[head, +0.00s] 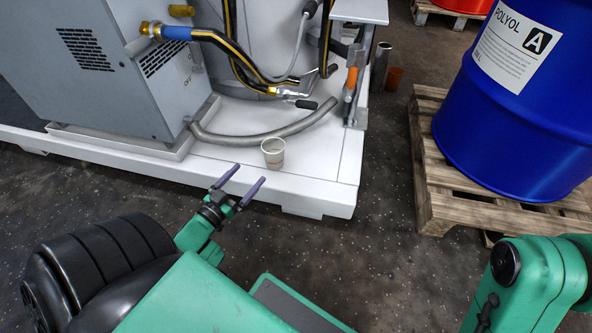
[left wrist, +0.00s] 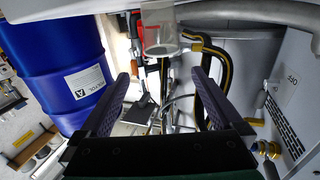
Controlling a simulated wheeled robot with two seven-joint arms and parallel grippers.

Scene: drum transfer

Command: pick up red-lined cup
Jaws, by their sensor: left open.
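A small whitish cup (head: 273,152) with a dull reddish-brown lower part stands upright on the white platform (head: 318,165), near its front edge. My left gripper (head: 250,174) is open and empty, with purple fingers pointing towards the cup from the front left, apart from it. In the left wrist view the cup (left wrist: 160,36) shows near the top, beyond the open fingers (left wrist: 160,76) and roughly centred between them. Its inside cannot be made out clearly. My right gripper is out of view; only part of my right arm shows at lower right.
A grey hose (head: 265,132) lies just behind the cup. A grey machine cabinet (head: 90,65) stands at left. An orange-handled tool (head: 350,84) is at the platform's right end. A blue drum (head: 520,110) stands on a wooden pallet (head: 437,195) at right. The floor between is clear.

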